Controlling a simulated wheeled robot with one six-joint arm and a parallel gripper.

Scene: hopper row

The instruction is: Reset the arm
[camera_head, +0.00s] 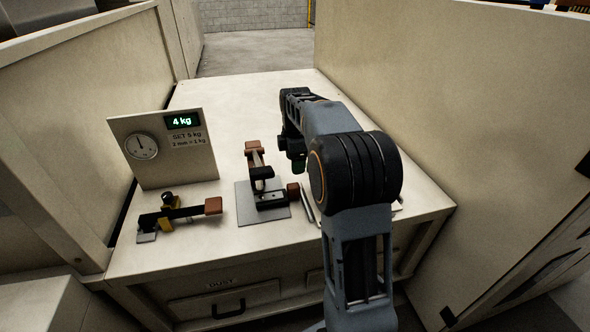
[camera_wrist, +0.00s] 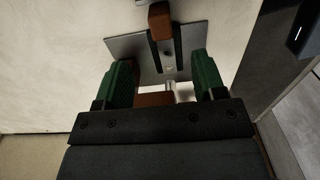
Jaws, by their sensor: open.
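My gripper (camera_head: 297,158) hangs over the cabinet top, just right of a clamp-like device (camera_head: 262,175) on a grey plate (camera_head: 245,210). In the wrist view my gripper (camera_wrist: 165,78) has its two green-padded fingers apart, with no object held between them. The device's upright lever with a brown grip shows beyond the fingers (camera_wrist: 160,18). A second brown block (camera_wrist: 153,99) shows between the finger bases. My arm hides part of the worktop to the right of the plate.
A panel (camera_head: 165,165) with a round gauge and a display reading 4 kg stands at the left. A toggle clamp (camera_head: 178,213) with a brown-tipped lever lies before it. Tall walls (camera_head: 450,110) flank the worktop (camera_head: 225,88), whose back is clear. A drawer (camera_head: 220,303) marked DUST is below.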

